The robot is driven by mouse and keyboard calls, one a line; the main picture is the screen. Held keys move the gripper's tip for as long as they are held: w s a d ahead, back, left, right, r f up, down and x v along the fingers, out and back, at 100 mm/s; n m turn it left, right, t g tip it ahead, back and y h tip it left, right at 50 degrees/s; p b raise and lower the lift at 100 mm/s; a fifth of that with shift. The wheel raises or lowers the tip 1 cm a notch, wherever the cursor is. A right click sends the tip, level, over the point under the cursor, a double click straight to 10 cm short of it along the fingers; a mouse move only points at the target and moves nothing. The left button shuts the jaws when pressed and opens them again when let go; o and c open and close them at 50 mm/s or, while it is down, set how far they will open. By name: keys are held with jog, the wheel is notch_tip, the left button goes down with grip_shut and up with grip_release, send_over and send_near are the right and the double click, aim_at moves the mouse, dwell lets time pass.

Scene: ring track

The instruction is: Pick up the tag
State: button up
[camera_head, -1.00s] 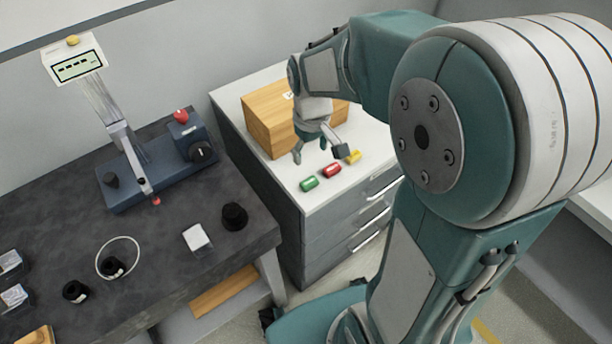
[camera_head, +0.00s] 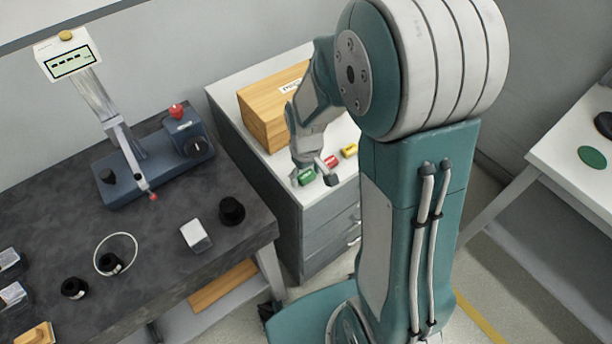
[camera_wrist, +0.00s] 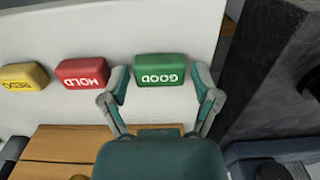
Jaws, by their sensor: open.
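Three small tags lie in a row on the white top of the drawer cabinet (camera_head: 228,92). The green tag (camera_wrist: 160,70) reads GOOD, the red tag (camera_wrist: 82,73) reads HOLD, and the yellow tag (camera_wrist: 23,77) reads REDO. In the head view the green tag (camera_head: 306,176) is nearest the cabinet's front corner, with red (camera_head: 331,161) and yellow (camera_head: 349,150) behind it. My gripper (camera_wrist: 160,73) is open, its fingers on either side of the green tag in the wrist view. I cannot tell whether they touch it or how high they are.
A wooden box (camera_head: 268,118) stands behind the tags on the cabinet. A dark bench (camera_head: 160,235) to the left carries a blue gauge stand (camera_head: 150,165), a black knob (camera_head: 231,211) and other small parts. A white table (camera_head: 580,150) is at the right.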

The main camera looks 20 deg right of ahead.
aim_at(307, 176)
jog(key=c, duration=0.7)
jog(key=shift+r, duration=0.15)
jog(key=shift+r, duration=0.25)
jog(key=r, duration=0.3)
jog(key=shift+s, duration=0.2)
jog(key=shift+s+d+r, duration=0.15)
jog(key=shift+s+r, duration=1.4)
jog(key=shift+s, duration=0.75)
jog(key=shift+s+d+r, duration=0.1)
jog(key=shift+s+r, duration=1.45)
jog(key=shift+s, duration=0.7)
jog(key=shift+s+d+r, duration=0.15)
jog(key=shift+s+r, duration=1.4)
jog(key=shift+s, duration=0.75)
